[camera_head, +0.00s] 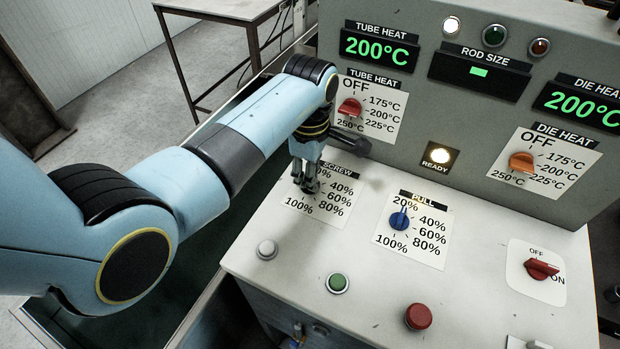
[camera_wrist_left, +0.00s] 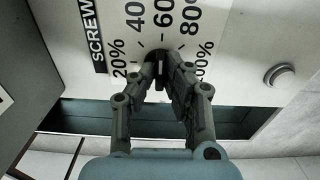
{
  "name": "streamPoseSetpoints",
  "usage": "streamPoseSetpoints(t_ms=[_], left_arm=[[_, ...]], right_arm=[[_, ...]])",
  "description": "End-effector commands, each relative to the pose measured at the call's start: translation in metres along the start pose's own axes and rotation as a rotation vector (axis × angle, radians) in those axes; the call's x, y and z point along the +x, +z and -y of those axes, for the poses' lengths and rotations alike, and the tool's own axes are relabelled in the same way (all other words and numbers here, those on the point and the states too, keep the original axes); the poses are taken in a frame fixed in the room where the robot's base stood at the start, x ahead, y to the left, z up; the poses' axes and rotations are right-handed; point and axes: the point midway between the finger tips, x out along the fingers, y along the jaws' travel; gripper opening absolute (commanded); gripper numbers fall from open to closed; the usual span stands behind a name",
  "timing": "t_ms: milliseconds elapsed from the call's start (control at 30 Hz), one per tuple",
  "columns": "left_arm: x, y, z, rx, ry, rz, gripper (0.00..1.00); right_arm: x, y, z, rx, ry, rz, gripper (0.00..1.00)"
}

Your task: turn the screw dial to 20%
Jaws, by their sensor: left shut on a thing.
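The screw dial label (camera_head: 338,208) lies on the sloped control panel, marked up to 100%. My left gripper (camera_head: 308,186) is over the middle of this label, pointing down, and covers its dial in the head view. The label also shows in the left wrist view (camera_wrist_left: 138,35), with 20% at its left and 100% at its right. There my left gripper (camera_wrist_left: 162,68) has its fingers closed in around the dial at the centre of the scale. The dial is mostly hidden between the fingertips, so I cannot tell which mark it points to. My right gripper is not in view.
A blue pull dial (camera_head: 399,220) sits just right of the screw label. A red tube heat knob (camera_head: 349,108) is on the upright face close to my left wrist. White (camera_head: 267,250), green (camera_head: 337,283) and red (camera_head: 418,317) buttons line the front. The ready lamp (camera_head: 439,157) is lit.

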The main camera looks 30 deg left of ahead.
Motion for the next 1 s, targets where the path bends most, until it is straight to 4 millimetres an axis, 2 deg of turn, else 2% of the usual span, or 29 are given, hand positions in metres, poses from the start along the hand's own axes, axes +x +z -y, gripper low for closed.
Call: streamPoseSetpoints(t_ms=[200,533,767,1000], left_arm=[[-0.002,0.000,0.000,-0.117,0.000,0.000,0.00],[-0.001,0.000,0.000,-0.139,0.000,0.000,0.00],[-0.001,0.000,0.000,-0.298,0.000,0.000,0.00],[0.000,0.000,0.000,-0.312,0.000,0.000,0.00]], right_arm=[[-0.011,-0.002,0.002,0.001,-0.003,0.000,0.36],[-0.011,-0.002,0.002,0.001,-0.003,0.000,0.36],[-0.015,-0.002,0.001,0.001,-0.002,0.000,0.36],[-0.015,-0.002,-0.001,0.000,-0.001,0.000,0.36]])
